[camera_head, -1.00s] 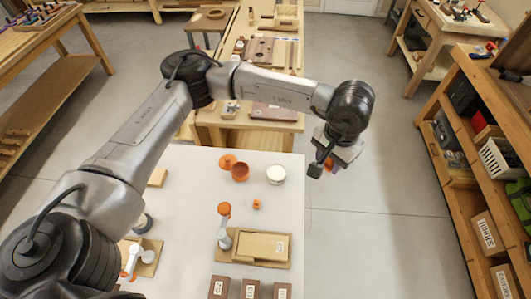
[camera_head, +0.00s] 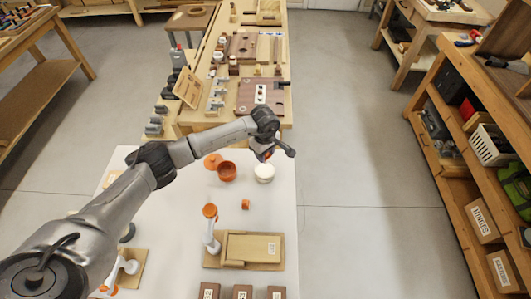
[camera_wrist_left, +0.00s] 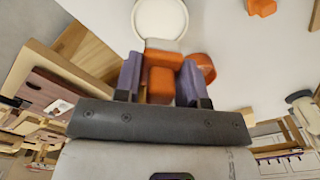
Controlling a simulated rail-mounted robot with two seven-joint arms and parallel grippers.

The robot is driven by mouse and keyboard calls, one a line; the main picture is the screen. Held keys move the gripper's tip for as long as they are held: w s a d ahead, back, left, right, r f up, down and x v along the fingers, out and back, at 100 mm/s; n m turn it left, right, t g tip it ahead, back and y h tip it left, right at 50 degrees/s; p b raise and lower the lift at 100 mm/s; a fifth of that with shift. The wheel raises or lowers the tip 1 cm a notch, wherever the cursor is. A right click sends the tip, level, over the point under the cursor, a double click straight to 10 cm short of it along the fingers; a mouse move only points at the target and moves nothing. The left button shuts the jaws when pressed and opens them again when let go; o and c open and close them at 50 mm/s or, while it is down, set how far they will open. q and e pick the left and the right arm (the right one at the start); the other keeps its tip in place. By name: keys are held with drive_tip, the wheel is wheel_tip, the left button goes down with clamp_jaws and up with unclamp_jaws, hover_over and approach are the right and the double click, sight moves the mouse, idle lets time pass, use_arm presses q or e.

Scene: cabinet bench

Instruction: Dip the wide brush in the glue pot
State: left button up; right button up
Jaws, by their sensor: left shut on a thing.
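My left gripper (camera_head: 265,153) is shut on a short orange piece with a pale end, apparently the wide brush (camera_wrist_left: 162,57). In the left wrist view the brush sits between the two fingers, its pale end towards a white round pot (camera_wrist_left: 160,18). In the head view that white pot (camera_head: 264,174) stands on the white table just below the gripper; I cannot tell if the brush touches it. An open orange pot (camera_head: 227,172) stands to its left, with an orange disc (camera_head: 213,160) beside it. Which pot holds the glue is not clear. My right gripper is not in view.
A small orange piece (camera_head: 245,204) lies on the white table (camera_head: 184,195). A white-and-orange clamp-like tool (camera_head: 210,228) stands by a wooden board (camera_head: 252,248), with several labelled blocks in front. A wooden bench (camera_head: 215,124) adjoins the far edge. Shelves (camera_head: 465,150) stand at the right.

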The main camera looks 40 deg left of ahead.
sight(265, 169)
use_arm(q)
drive_tip(key=shift+f+b, duration=0.85)
drive_tip(key=shift+f, duration=0.55)
drive_tip(key=shift+f+b, duration=0.85)
drive_tip(key=shift+f, duration=0.7)
drive_tip(key=shift+f, duration=0.15)
drive_tip(key=shift+f+b, duration=0.35)
drive_tip(key=shift+b, duration=0.2)
drive_tip(key=shift+f, duration=0.1)
